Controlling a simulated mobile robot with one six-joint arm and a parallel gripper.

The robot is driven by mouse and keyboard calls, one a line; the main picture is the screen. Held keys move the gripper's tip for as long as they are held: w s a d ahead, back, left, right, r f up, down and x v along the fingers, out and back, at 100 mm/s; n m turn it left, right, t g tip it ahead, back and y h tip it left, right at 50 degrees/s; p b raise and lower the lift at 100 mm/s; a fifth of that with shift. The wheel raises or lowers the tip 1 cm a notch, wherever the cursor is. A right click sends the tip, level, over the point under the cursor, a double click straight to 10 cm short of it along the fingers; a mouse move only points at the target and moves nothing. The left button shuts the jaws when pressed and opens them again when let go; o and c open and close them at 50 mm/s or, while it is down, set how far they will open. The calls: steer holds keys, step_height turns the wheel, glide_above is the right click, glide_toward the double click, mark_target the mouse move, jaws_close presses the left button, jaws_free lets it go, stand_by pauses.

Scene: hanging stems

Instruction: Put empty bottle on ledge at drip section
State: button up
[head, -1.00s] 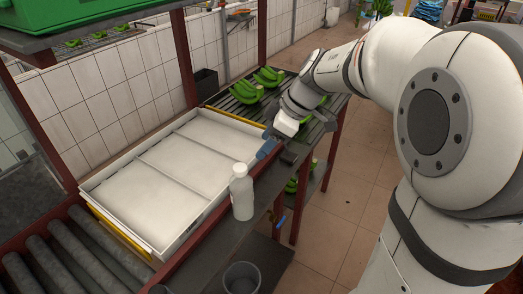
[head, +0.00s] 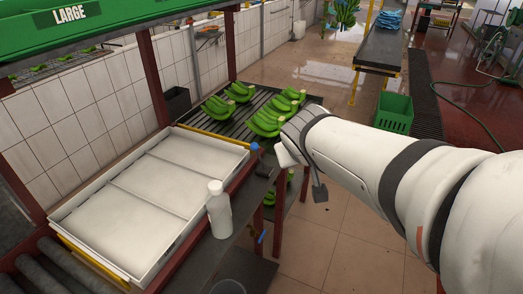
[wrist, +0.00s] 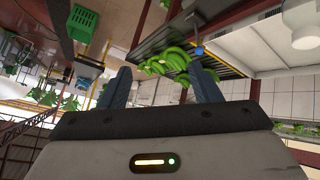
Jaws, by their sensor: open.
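A white bottle (head: 219,212) stands upright on the dark ledge (head: 192,264) in front of the white tray, in the head view. I cannot tell whether it is empty. My gripper (head: 293,180) is to the right of the bottle and apart from it, near the far end of the ledge. In the wrist view my gripper (wrist: 164,88) has its two blue-grey fingers spread with nothing between them. No label marks a drip section.
A white divided tray (head: 150,185) lies left of the ledge. Green banana bunches rest on a slatted rack (head: 218,128) behind it. A small blue item (head: 254,146) sits near the tray's far corner. Open floor lies right.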

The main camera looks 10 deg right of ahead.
steer(key=s+a+f+g+y, duration=0.1)
steer(key=s+a+f+g, duration=0.1)
steer(key=s, duration=0.4)
steer(key=s+a+f+g+y, duration=0.2)
steer(key=s+a+f+g, duration=0.1)
steer(key=s, duration=0.3)
steer(key=shift+f+m, duration=0.3)
steer(key=shift+f, duration=0.45)
